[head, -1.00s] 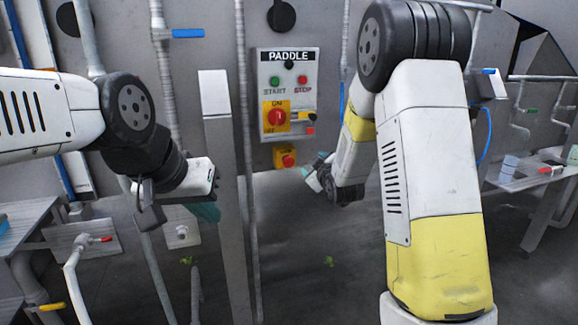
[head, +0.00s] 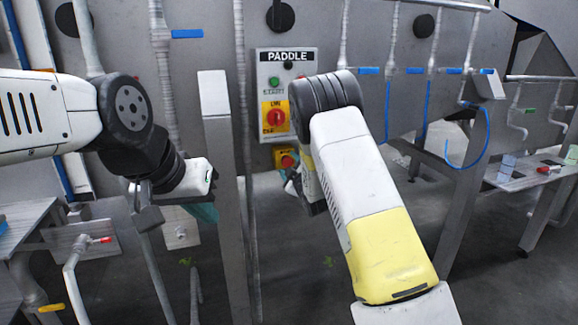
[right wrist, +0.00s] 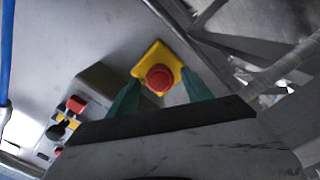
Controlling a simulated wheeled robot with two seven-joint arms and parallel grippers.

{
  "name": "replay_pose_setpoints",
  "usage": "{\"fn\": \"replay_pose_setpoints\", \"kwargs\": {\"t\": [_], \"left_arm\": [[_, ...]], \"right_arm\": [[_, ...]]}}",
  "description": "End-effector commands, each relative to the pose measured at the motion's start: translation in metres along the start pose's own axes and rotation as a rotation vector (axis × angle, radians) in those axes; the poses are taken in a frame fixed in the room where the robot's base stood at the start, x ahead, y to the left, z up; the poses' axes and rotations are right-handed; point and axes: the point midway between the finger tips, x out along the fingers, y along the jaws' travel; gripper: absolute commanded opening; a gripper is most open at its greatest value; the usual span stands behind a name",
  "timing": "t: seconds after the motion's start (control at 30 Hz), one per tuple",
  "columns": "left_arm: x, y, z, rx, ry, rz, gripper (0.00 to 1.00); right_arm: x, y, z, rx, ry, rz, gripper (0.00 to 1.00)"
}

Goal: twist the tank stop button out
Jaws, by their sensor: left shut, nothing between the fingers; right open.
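The tank stop button (head: 287,161) is a red knob on a yellow box (head: 280,151) below the PADDLE panel in the head view. In the right wrist view the red button (right wrist: 159,78) and yellow box (right wrist: 151,53) show between my right fingers. My right gripper (right wrist: 162,88) is open, its green fingertips on either side of the button; I cannot tell whether they touch it. In the head view my right gripper (head: 293,183) is partly hidden by my arm, just below the button. My left gripper (head: 203,212) is shut and empty, well left of the button.

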Motion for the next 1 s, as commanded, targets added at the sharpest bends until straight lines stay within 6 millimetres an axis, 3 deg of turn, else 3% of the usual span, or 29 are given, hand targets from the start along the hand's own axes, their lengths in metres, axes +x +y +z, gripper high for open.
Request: {"fn": "replay_pose_setpoints", "kwargs": {"t": [0.27,0.6,1.0], "left_arm": [[0.0000,0.0000,0.0000,0.000,0.000,0.000,0.00],[0.0000,0.0000,0.0000,0.000,0.000,0.000,0.00],[0.0000,0.0000,0.0000,0.000,0.000,0.000,0.00]], "right_arm": [[0.0028,0.0000,0.0003,0.001,-0.001,0.000,0.58],[0.0026,0.0000,0.0001,0.001,-0.001,-0.001,0.00],[0.0024,0.0000,0.0006,0.095,-0.001,-0.001,0.00]]}}
